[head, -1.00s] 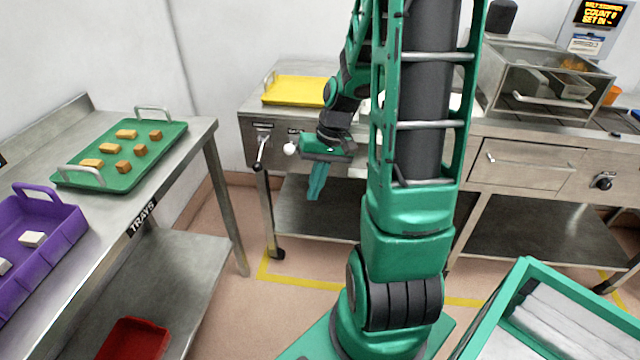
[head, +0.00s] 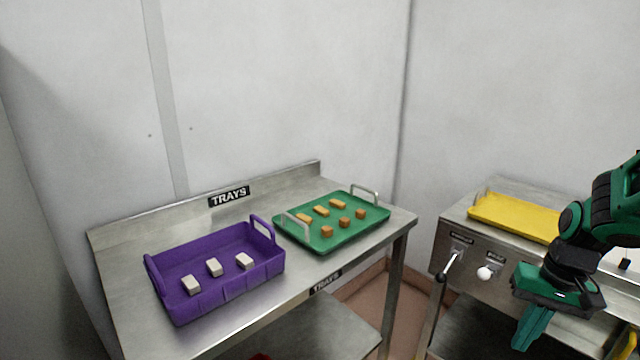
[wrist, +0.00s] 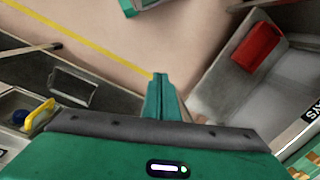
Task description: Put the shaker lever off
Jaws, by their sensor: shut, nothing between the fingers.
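Two levers stick out from the steel front panel of the bench at the right in the head view. One is a metal rod with a black knob (head: 441,276), slanting down and left. The other ends in a white knob (head: 485,273), just to its right. The small labels above them are too small to read surely, so I cannot tell which is the shaker lever. My gripper (head: 527,338) is shut and empty, pointing down, to the right of and below the white knob, apart from both. Its closed fingers (wrist: 160,92) also show in the wrist view, with neither lever identifiable there.
A yellow tray (head: 515,216) lies on the bench above the levers. A separate steel table at the left bears a purple crate (head: 225,290) with pale blocks and a green tray (head: 330,240) with small pieces. A gap separates table and bench.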

